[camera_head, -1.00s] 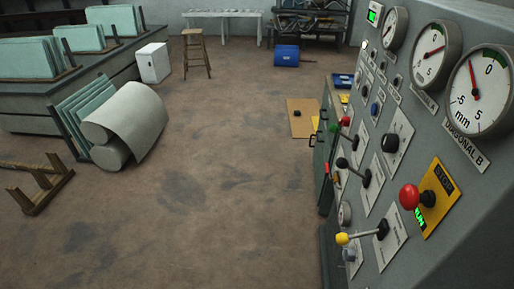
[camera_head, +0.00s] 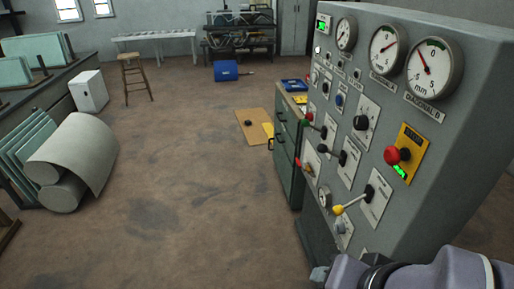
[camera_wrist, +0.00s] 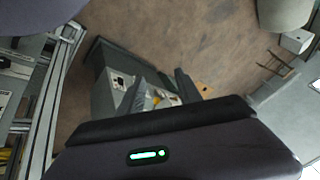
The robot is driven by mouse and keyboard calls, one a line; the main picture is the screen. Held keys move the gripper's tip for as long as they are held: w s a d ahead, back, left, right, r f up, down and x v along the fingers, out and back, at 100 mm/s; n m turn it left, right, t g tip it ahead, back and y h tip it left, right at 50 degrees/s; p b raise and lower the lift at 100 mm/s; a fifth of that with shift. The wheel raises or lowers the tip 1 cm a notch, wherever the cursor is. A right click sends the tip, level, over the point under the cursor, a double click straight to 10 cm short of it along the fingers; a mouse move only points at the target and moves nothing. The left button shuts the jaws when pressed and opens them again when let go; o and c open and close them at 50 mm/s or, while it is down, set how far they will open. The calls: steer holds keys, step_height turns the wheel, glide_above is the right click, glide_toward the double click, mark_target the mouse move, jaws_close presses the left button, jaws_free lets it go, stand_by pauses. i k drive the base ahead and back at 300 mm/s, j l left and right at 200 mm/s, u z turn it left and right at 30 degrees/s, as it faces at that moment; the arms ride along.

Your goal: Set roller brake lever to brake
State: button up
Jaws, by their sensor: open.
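The grey control panel (camera_head: 440,150) on the right carries several levers. A lever with a dark base (camera_head: 322,132) sits higher. Their labels are too small to read, so I cannot tell which is the roller brake lever. My gripper (camera_wrist: 160,88) is open and empty in the wrist view, tilted over the floor. My arm enters the head view at the bottom right, apart from the levers.
A red mushroom button (camera_head: 397,155) on a yellow plate juts from the panel. Gauges (camera_head: 434,68) line its top. A green cabinet (camera_head: 287,150) stands beyond it. Rolled sheets (camera_head: 85,155) and a stool (camera_head: 135,75) stand left. The middle floor is clear.

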mark_target(322, 149)
steer(key=i+j+z, duration=0.1)
steer(key=i+j, duration=0.3)
steer(key=i, duration=0.2)
steer(key=i+j+z, duration=0.1)
steer(key=i+j, duration=0.3)
steer(key=i, duration=0.25)
